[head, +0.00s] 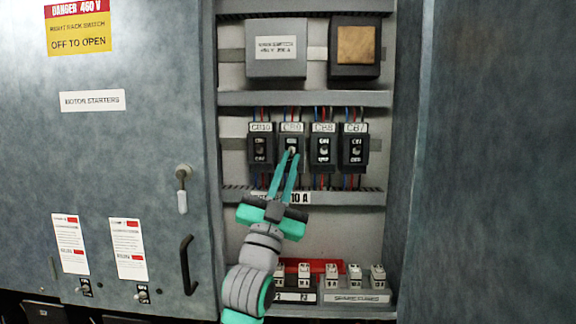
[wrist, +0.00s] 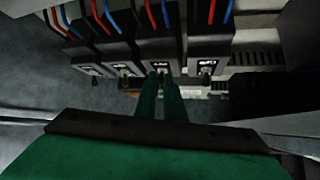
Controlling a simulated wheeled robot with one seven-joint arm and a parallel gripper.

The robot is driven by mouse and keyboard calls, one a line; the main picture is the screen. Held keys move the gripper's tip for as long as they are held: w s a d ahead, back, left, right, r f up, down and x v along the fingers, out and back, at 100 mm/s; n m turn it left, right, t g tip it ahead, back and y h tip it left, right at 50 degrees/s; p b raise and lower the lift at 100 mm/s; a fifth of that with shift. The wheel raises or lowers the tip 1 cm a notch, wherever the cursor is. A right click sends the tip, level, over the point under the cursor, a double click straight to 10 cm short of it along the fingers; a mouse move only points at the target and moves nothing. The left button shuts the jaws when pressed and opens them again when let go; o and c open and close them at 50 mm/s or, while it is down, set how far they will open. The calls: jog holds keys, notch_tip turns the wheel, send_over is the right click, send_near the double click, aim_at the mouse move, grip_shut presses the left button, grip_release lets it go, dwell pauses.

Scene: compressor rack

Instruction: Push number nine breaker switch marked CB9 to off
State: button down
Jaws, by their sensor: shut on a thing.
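The CB9 breaker (head: 291,141) is a black block with a white label, second from the left in a row in the head view. My gripper (head: 292,153) reaches up to it from below, its two teal fingers close together at the breaker's small switch. It is shut on the CB9 switch; the fingertips hide most of the lever, so I cannot tell its position. In the wrist view, the dark green fingers (wrist: 160,78) meet the front of the CB9 breaker (wrist: 155,50).
The CB10 breaker (head: 260,148) stands close on the left, and the CB8 breaker (head: 323,148) and CB7 breaker (head: 354,148) on the right. A slotted rail (head: 345,197) runs below. The cabinet door (head: 130,190) is on the left. Spare fuses (head: 355,275) sit at the bottom.

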dwell(0.3)
jog(key=c, duration=1.9)
grip_release()
jog(key=shift+o, duration=0.2)
jog(key=shift+a+f, duration=0.1)
jog(key=v, duration=1)
jog(key=shift+s+f, duration=0.2)
jog(key=shift+f, duration=0.1)
